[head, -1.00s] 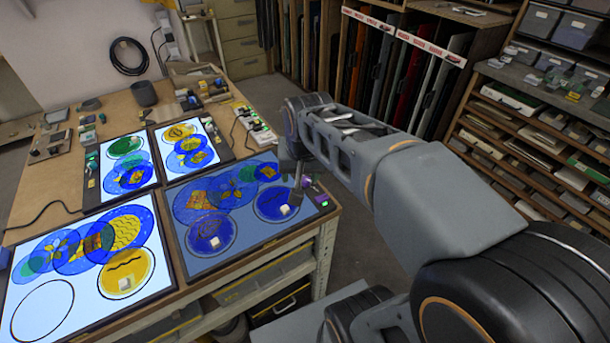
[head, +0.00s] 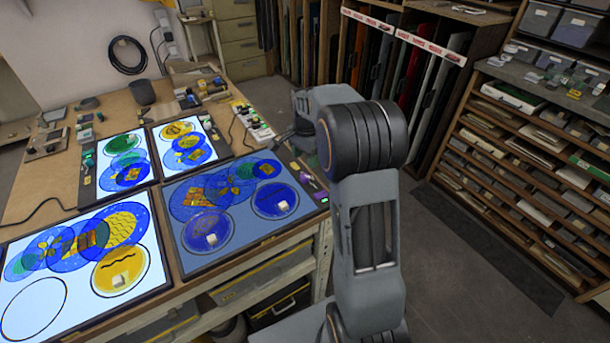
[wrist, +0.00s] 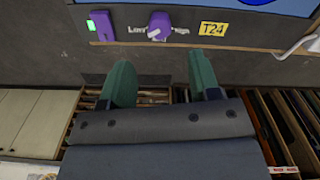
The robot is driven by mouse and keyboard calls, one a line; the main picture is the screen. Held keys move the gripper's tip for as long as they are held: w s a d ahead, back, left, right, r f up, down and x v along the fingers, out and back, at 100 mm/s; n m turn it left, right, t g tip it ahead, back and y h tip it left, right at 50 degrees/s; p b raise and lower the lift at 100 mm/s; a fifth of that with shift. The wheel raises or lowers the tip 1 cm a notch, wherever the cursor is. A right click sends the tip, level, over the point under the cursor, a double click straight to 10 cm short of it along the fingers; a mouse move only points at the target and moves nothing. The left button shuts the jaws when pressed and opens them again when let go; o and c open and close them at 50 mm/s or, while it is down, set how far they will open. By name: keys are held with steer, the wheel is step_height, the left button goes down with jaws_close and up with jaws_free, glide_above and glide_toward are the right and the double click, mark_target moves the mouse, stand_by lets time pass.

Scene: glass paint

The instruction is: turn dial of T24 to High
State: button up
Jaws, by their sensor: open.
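The T24 panel edge runs along the top of the wrist view. Its yellow T24 label (wrist: 212,29) is at the right. A purple dial (wrist: 159,26) with a white mark at its lower left sits left of the label. "Low" is printed left of the dial; the small text on its right is unclear. A purple switch (wrist: 100,27) with a green light (wrist: 90,25) is further left. My gripper (wrist: 160,62) is open and empty, its two green fingers apart from the dial and below it in the picture.
In the head view, a dim blue light panel (head: 226,253) with blue discs lies at the bench's right corner. Brighter panels lie left of it. A white power strip (head: 255,125) is behind. Shelves (head: 530,150) stand right, with open floor between.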

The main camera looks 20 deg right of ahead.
mark_target(305, 175)
step_height(305, 175, down, 8)
steer(key=shift+f, duration=0.1)
stand_by(0.4)
steer(key=shift+c, duration=0.5)
steer(key=c, duration=0.8)
steer(key=shift+c, duration=0.2)
